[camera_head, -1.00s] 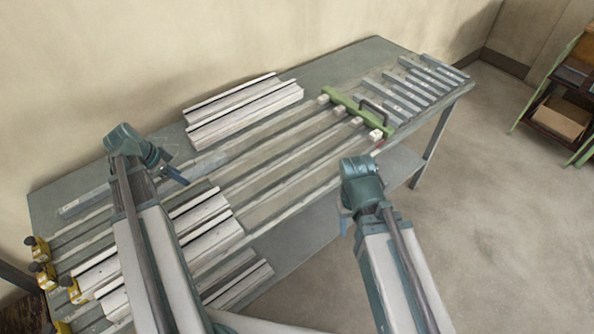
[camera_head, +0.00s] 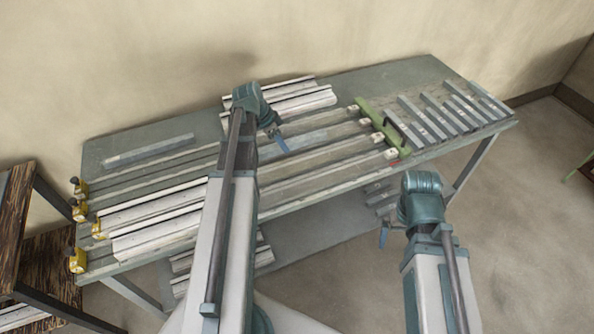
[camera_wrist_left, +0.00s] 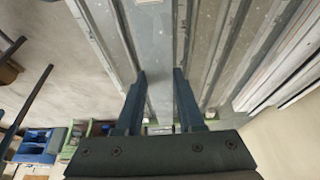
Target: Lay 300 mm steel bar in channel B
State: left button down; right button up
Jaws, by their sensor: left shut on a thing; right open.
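My left gripper (camera_head: 278,138) is over the middle of the bench's long channels. It is shut on a flat grey steel bar (camera_head: 308,139), which also shows between the two fingers in the left wrist view (camera_wrist_left: 157,50). The bar is over the channels and roughly in line with them; whether it touches a channel floor I cannot tell. The channels (camera_head: 330,155) run side by side from yellow clamps to a green crosspiece; no letters are readable, so channel B cannot be told apart. My right gripper (camera_head: 383,236) is open and empty, in front of the bench.
Yellow clamps (camera_head: 78,260) line the left end; the green crosspiece (camera_head: 382,128) with a handle closes the right end. White profiles (camera_head: 155,218) lie front left, more behind my left arm. Another grey bar (camera_head: 150,149) lies back left. Several short grey bars (camera_head: 455,112) lie at right.

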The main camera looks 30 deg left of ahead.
aim_at(287, 170)
pick_arm(q)
jog(key=shift+d, duration=0.15)
notch_tip(287, 170, down, 10)
jog(key=b, duration=1)
jog(key=shift+f, duration=0.15)
jog(key=shift+f+b, duration=0.1)
jog(key=shift+b, duration=0.2)
jog(key=shift+s+f, duration=0.1)
jog(key=shift+f, duration=0.05)
